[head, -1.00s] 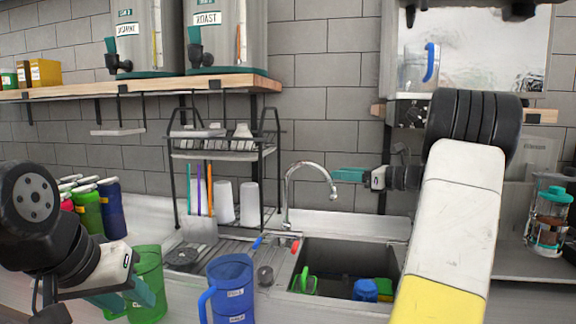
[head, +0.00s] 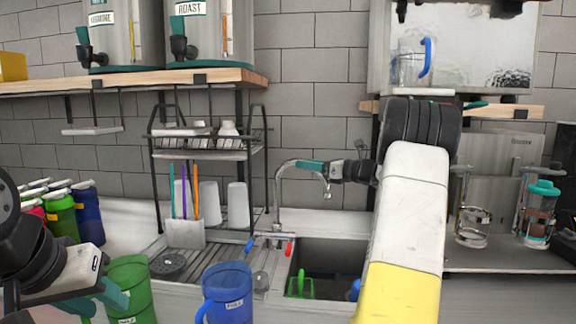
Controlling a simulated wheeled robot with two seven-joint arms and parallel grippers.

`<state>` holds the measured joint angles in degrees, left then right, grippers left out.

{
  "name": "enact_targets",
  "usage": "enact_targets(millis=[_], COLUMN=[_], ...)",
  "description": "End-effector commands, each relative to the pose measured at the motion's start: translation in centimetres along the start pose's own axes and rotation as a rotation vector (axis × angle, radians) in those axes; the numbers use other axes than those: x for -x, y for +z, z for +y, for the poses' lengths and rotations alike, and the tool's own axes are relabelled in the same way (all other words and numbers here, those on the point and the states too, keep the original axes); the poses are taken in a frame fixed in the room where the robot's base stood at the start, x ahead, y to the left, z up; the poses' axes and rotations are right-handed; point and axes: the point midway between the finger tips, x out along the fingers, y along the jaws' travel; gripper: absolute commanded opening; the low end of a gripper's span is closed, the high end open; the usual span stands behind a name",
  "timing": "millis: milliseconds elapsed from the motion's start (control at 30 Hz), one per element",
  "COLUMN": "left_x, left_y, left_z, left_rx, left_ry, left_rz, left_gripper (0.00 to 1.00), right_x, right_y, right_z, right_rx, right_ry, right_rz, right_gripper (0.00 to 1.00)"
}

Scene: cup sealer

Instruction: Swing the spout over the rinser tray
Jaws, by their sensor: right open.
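The chrome spout (head: 287,167) rises behind the sink and arches to the right, its tip hanging over the sink's back edge. My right gripper (head: 312,168) reaches in from the right at the arch; its teal fingers overlap the spout, and I cannot tell whether they touch it. It is open. My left gripper (head: 102,298) is at the lower left, fingers apart, beside a green pitcher (head: 130,290); contact is unclear.
The sink (head: 330,258) is partly hidden by my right arm. A blue pitcher (head: 228,290) stands in front of the drainboard. A wire rack with cups (head: 238,205) stands behind the grate. Blue and red tap handles (head: 289,248) sit near the spout's base.

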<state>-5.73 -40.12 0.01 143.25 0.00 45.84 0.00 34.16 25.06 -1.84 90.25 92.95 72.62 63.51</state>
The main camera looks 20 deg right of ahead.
Motion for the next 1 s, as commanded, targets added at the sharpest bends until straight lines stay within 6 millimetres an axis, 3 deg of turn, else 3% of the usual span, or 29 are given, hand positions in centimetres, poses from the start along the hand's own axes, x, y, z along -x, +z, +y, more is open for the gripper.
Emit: enact_targets(millis=[333,567,1000], left_x=[0.0,0.0,0.0], left_y=[0.0,0.0,0.0], left_z=[0.0,0.0,0.0], left_rx=[0.0,0.0,0.0], left_ry=[0.0,0.0,0.0], left_rz=[0.0,0.0,0.0], left_gripper=[0.36,0.36,0.36], right_x=[-0.67,-0.64,-0.61], right_y=[-0.01,0.0,0.0], right_z=[0.02,0.02,0.02], right_rx=[0.0,0.0,0.0], right_ry=[0.0,0.0,0.0], right_rz=[0.001,0.001,0.001], right_gripper=[0.42,0.0,0.0])
